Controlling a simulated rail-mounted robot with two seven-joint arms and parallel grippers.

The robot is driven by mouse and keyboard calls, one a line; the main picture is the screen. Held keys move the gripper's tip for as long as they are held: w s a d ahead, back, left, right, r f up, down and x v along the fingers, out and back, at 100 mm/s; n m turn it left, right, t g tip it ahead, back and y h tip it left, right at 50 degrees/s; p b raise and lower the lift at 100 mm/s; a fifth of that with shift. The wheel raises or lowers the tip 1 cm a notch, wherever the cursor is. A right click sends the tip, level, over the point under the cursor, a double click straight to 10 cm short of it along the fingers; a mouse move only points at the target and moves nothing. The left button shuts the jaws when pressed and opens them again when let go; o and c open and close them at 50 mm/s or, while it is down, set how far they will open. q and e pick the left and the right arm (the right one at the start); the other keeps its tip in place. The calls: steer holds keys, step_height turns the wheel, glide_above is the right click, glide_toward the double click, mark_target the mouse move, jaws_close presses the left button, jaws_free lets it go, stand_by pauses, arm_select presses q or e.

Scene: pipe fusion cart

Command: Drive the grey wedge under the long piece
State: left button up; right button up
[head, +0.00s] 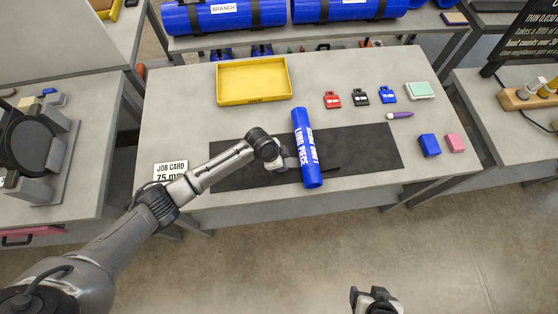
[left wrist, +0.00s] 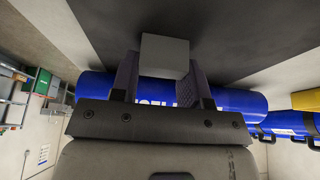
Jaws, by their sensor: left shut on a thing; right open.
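The long piece (head: 310,158) is a blue pipe with white lettering, lying lengthwise on the dark mat; it also crosses behind the fingers in the left wrist view (left wrist: 238,99). My left gripper (head: 289,163) is low over the mat, close against the left side of the pipe. In the left wrist view, the left gripper (left wrist: 163,78) is shut on the grey wedge (left wrist: 165,55), which shows as a plain grey block between the fingertips. Whether the wedge touches or sits under the pipe cannot be told. My right gripper (head: 376,297) is open and empty, off the table's front edge.
The dark mat (head: 375,148) has bare room right of the pipe. A yellow tray (head: 253,99) stands behind. Red (head: 332,100), black (head: 360,96) and blue tags, a purple marker, a blue block (head: 429,145) and a pink block (head: 455,142) lie to the right. A job card (head: 170,172) is at the left.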

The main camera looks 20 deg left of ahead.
arm_select(q)
steer(key=shift+w+d, duration=0.2)
steer(key=shift+d, duration=0.25)
steer(key=o, duration=1.2)
steer(key=v, duration=1.3)
steer(key=shift+r+p, duration=0.4)
steer(key=shift+a, duration=0.1)
